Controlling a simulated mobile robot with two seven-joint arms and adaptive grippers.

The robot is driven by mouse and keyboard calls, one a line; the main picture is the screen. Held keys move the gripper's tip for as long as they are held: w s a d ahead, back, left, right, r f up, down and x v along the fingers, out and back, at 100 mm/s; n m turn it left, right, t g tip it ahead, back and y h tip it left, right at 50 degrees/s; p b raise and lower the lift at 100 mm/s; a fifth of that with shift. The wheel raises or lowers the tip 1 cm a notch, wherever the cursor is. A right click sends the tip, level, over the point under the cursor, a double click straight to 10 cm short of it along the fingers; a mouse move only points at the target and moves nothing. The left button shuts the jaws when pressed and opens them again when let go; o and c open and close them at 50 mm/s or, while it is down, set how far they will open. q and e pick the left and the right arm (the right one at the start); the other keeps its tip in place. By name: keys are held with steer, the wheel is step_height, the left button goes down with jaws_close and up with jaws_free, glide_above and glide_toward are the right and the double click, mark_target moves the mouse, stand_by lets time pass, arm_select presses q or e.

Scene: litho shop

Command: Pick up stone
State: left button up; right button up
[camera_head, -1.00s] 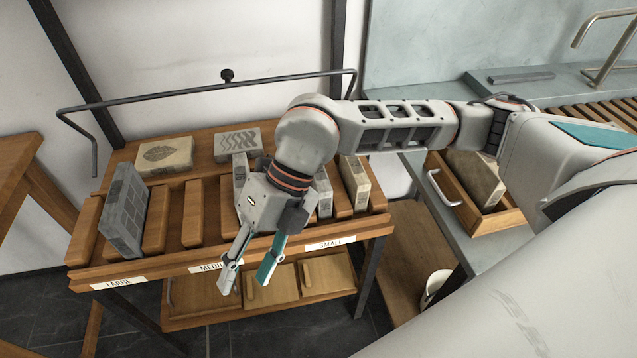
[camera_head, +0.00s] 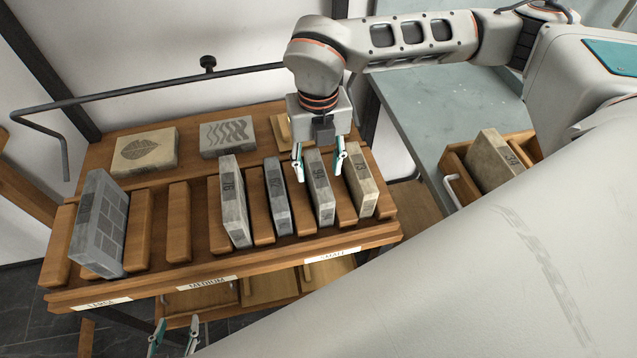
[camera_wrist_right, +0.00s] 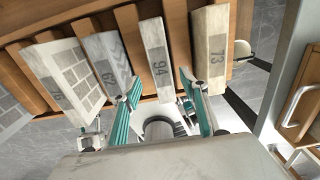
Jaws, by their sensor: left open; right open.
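Several stones stand on edge in the slots of a wooden rack (camera_head: 178,222). A pale stone marked 94 (camera_head: 321,198) stands in the right part and also shows in the right wrist view (camera_wrist_right: 154,52). My right gripper (camera_head: 318,172) is open over it, one finger on each side; I cannot tell whether they touch. A beige stone marked 73 (camera_head: 362,185) is to its right, also in the wrist view (camera_wrist_right: 209,50). A grey stone (camera_head: 277,195) and a pale stone (camera_head: 234,205) are to its left. A large gridded stone (camera_head: 99,225) stands far left. My left gripper (camera_head: 172,338) is open at the bottom edge.
Two flat stones, one with a leaf (camera_head: 145,152) and one with waves (camera_head: 227,137), lie at the rack's back. A metal rail (camera_head: 150,91) runs behind. A stone marked 34 (camera_head: 494,160) sits in a wooden drawer (camera_head: 458,177) at right.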

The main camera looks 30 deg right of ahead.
mark_target(318, 174)
steer(key=f, duration=0.3)
steer(key=w+f, duration=0.1)
steer(key=f, duration=0.1)
steer(key=shift+d+f, duration=0.25)
steer(key=shift+f, duration=0.1)
jaws_close()
steer(key=shift+r, duration=0.15)
